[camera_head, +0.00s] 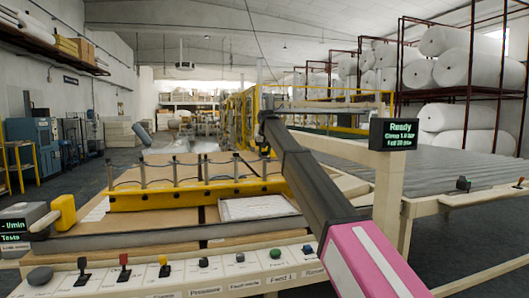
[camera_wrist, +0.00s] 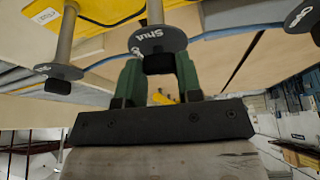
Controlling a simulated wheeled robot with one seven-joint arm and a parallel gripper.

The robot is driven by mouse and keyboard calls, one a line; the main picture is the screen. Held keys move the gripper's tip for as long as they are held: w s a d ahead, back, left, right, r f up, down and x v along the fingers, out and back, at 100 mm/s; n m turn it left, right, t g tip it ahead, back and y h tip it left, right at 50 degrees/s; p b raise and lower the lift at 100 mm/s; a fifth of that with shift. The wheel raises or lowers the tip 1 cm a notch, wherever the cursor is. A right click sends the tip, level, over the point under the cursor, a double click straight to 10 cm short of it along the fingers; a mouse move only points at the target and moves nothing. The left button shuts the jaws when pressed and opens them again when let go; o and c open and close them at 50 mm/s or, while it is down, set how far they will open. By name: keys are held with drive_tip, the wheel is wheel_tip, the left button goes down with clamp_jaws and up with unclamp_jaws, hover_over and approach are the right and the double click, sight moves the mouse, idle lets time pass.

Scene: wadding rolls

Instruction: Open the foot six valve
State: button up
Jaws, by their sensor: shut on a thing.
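In the wrist view, my gripper (camera_wrist: 159,72) has its two green fingers shut on a foot valve (camera_wrist: 158,40). The valve has a grey disc that reads "Shut" and a black end between the fingers. In the head view, a yellow bar (camera_head: 190,194) carries a row of several upright valve posts. My arm reaches to the right end of this row, close to the rightmost post (camera_head: 263,165). My gripper cannot be made out in the head view. The valve's number is not readable.
Neighbouring valve discs stand left (camera_wrist: 58,71) and right (camera_wrist: 299,17) of the held one. A blue hose (camera_wrist: 215,33) runs close by. In the head view, a front panel (camera_head: 150,282) has several switches and buttons, and a screen (camera_head: 401,134) reads "Ready".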

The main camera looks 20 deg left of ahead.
drive_tip(key=shift+n+g+y, duration=0.3)
drive_tip(key=shift+n, duration=0.7)
drive_tip(key=o, duration=0.9)
drive_tip(key=shift+o, duration=0.2)
drive_tip(key=v, duration=1)
drive_tip(key=shift+s+r, duration=0.2)
drive_tip(key=shift+r, duration=0.15)
drive_tip(key=shift+d, duration=0.1)
